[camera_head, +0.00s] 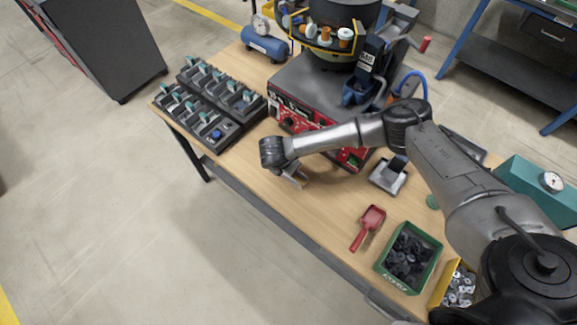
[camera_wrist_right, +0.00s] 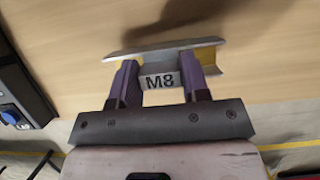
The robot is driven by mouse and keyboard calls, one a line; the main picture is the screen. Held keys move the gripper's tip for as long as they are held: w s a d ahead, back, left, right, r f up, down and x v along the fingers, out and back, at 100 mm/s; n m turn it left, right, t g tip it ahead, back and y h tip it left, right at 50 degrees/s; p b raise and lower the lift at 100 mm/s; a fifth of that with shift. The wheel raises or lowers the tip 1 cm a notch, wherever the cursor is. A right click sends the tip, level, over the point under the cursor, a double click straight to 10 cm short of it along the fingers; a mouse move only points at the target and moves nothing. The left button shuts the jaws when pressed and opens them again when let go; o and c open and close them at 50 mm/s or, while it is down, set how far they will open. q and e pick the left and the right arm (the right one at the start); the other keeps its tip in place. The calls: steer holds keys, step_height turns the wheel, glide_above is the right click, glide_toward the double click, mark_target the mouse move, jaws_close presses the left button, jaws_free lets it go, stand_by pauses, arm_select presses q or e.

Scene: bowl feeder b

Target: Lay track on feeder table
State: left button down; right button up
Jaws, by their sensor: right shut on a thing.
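My right gripper (camera_head: 290,174) hangs over the front part of the wooden feeder table (camera_head: 236,164). In the right wrist view the right gripper (camera_wrist_right: 158,80) is shut on a silver track (camera_wrist_right: 150,55) with yellow inside and a grey block marked M8 between the fingers. The track lies crosswise beyond the fingertips, over bare wood, with a dark shadow beside it. How far it is above the wood I cannot tell. In the head view the track (camera_head: 298,179) is small and partly hidden by the wrist. My left gripper is not in view.
A black tray (camera_head: 187,128) with several compartments of parts stands left. The red-fronted feeder machine (camera_head: 300,115) with its bowl stands behind. A red scoop (camera_head: 368,228), a green bin (camera_head: 435,252) and a yellow bin (camera_head: 441,289) are at right. Bare wood lies between tray and scoop.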

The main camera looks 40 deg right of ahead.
steer(key=shift+f, duration=0.75)
steer(key=o, duration=1.1)
steer(key=shift+f, duration=0.1)
steer(key=shift+c, duration=0.2)
steer(key=shift+r, duration=0.3)
steer(key=p+v, duration=0.1)
steer(key=v, duration=1)
steer(key=shift+a+r, duration=0.2)
steer(key=shift+r, duration=0.05)
